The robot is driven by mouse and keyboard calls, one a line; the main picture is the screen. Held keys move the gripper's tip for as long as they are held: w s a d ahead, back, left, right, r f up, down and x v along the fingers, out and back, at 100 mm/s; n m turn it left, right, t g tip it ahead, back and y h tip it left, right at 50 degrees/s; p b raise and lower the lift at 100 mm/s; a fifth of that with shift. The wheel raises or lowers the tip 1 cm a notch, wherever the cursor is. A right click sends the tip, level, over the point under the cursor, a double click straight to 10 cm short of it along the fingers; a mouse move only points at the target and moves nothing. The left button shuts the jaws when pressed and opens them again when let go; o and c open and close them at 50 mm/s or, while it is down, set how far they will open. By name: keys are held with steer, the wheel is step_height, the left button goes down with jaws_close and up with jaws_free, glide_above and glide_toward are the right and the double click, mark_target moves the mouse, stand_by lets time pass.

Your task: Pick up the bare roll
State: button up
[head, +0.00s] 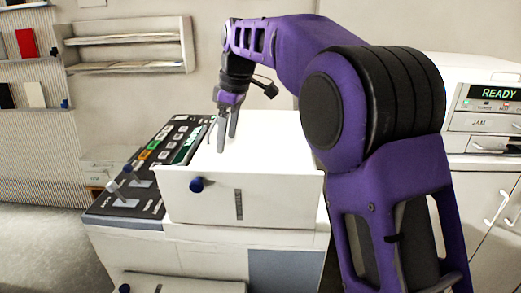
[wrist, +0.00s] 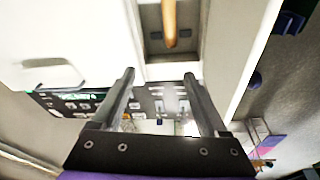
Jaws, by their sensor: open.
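A tan, rod-like roll (wrist: 169,22), which looks like the bare roll, shows at the top of the wrist view, cut off by the frame edge. It lies in a grey recess (wrist: 153,45) between pale surfaces. I cannot make out the roll in the head view. My gripper (head: 226,143) points down over the white machine (head: 270,145) beside its control panel. In the wrist view my gripper (wrist: 159,73) is open, with nothing between its fingers. The roll lies beyond the fingertips, apart from them.
The dark control panel (head: 150,160) has buttons and raised levers at the machine's left. A blue knob (head: 196,184) sticks out of the front. Another machine with a READY display (head: 497,92) stands at right. Wall shelves (head: 130,66) are at back left. Floor (head: 40,240) shows at left.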

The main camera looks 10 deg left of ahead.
steer(key=d+f, duration=0.1)
steer(key=f, duration=0.4)
steer(key=d+f+n+h+b, duration=0.1)
steer(key=f, duration=0.5)
steer(key=d+f+n+g+h+b, duration=0.1)
steer(key=d+f, duration=0.1)
steer(key=f, duration=0.4)
steer(key=shift+s, duration=0.2)
steer(key=shift+a+f+b, duration=0.15)
steer(key=shift+f+b, duration=0.6)
steer(key=shift+f, duration=2.05)
jaws_close()
